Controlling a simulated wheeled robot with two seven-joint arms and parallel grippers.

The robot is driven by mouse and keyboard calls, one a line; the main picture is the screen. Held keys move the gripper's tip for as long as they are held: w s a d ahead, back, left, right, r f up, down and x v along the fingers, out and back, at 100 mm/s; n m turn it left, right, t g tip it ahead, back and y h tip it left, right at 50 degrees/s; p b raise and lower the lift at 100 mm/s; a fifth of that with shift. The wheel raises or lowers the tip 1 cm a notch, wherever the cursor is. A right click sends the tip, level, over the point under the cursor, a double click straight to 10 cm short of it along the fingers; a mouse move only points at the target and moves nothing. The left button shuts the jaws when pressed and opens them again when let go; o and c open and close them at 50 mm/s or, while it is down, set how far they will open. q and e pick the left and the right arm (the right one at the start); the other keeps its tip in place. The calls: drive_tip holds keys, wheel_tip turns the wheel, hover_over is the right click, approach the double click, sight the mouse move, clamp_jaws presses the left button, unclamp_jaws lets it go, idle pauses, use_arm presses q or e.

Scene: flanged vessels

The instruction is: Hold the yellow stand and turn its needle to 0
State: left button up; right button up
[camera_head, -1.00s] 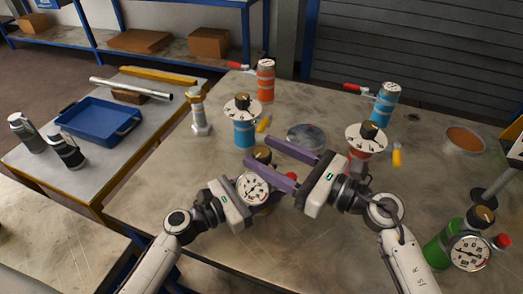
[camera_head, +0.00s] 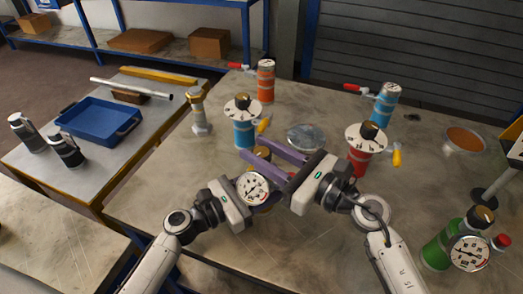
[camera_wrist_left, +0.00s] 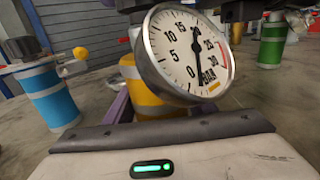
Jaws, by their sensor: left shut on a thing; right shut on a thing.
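The yellow stand (camera_wrist_left: 142,92) shows behind its round white gauge (camera_wrist_left: 182,52) in the left wrist view.
A blue vessel (camera_head: 244,134) stands behind the knob, and a red vessel (camera_head: 360,160) to the right of my right gripper. A green vessel with a gauge (camera_head: 440,248) is at the front right. A glass dish (camera_head: 305,138) lies behind my right gripper.

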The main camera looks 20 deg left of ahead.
drive_tip(key=shift+s+f+m+t+h, duration=0.15)
drive_tip(key=shift+m+t+h, duration=0.95)
drive_tip(key=shift+m+t, duration=0.75)
drive_tip(key=shift+t, duration=0.45)
drive_tip(key=o, duration=1.1)
drive_tip(key=shift+c, duration=0.2)
drive_tip(key=shift+d, duration=0.1)
drive_tip(key=v, duration=1.2)
drive_tip(key=shift+r, duration=0.2)
